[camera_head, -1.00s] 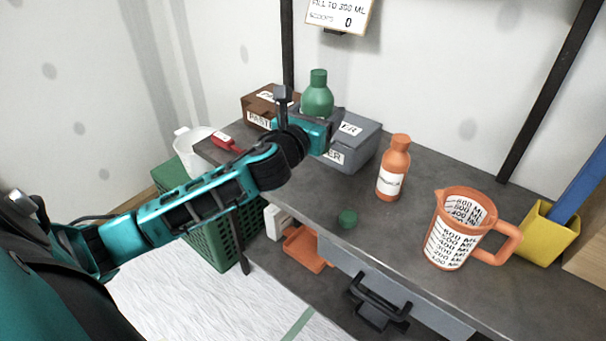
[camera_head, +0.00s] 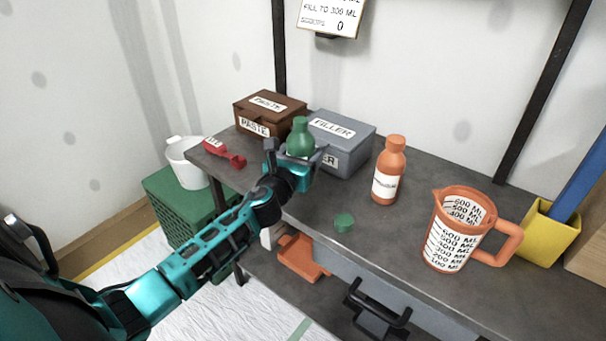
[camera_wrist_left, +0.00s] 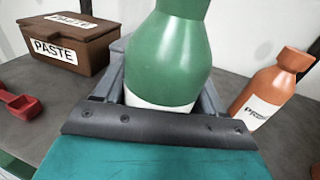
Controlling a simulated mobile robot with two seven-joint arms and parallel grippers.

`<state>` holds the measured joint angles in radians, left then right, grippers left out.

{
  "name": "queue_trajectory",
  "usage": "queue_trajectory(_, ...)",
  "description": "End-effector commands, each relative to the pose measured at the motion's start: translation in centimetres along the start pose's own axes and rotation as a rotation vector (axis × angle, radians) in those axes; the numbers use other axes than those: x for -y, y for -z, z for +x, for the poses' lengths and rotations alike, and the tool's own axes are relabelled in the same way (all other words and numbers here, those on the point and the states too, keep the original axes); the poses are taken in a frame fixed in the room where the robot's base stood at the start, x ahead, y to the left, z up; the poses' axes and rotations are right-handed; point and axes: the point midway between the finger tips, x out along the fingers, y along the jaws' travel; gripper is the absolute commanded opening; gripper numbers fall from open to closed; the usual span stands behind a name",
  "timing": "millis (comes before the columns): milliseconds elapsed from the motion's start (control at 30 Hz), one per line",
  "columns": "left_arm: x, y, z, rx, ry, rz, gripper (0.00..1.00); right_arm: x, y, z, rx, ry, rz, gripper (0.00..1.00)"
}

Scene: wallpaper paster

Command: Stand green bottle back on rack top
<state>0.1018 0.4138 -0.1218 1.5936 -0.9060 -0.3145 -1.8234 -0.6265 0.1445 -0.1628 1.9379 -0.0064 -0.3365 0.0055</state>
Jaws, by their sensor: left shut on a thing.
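The green bottle (camera_head: 301,136) is upright in my left gripper (camera_head: 293,160), in front of the grey filler box. In the left wrist view the bottle (camera_wrist_left: 170,55) stands between the jaws, which are shut on its lower body over a white band. Its base is hidden by the gripper, so I cannot tell whether it touches the top. The rack top (camera_head: 320,200) is a dark grey surface. A green cap (camera_head: 344,223) lies on it near the front edge. My right gripper is not in view.
The brown paste box (camera_head: 268,110) and grey filler box (camera_head: 345,135) stand behind the bottle. A red scoop (camera_head: 225,154) lies to the left. An orange bottle (camera_head: 390,165), orange measuring jug (camera_head: 447,240) and yellow container (camera_head: 540,235) stand to the right. Bare top lies around the cap.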

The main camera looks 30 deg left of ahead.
Motion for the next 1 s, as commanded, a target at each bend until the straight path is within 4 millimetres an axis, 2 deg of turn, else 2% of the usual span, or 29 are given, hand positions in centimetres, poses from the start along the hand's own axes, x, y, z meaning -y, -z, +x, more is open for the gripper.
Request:
queue_trajectory(333,0.1,4.4,0.0,-0.001,0.0,-0.003,0.23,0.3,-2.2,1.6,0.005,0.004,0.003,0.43)
queue_trajectory(700,0.0,4.6,0.0,0.001,0.001,0.001,0.23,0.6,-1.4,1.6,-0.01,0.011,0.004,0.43)
queue_trajectory(733,0.0,4.6,0.0,-0.001,0.001,0.0,0.72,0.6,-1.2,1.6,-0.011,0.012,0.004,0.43)
queue_trajectory(1000,0.0,4.5,0.0,-0.001,0.001,0.0,0.96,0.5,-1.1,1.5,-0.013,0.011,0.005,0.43)
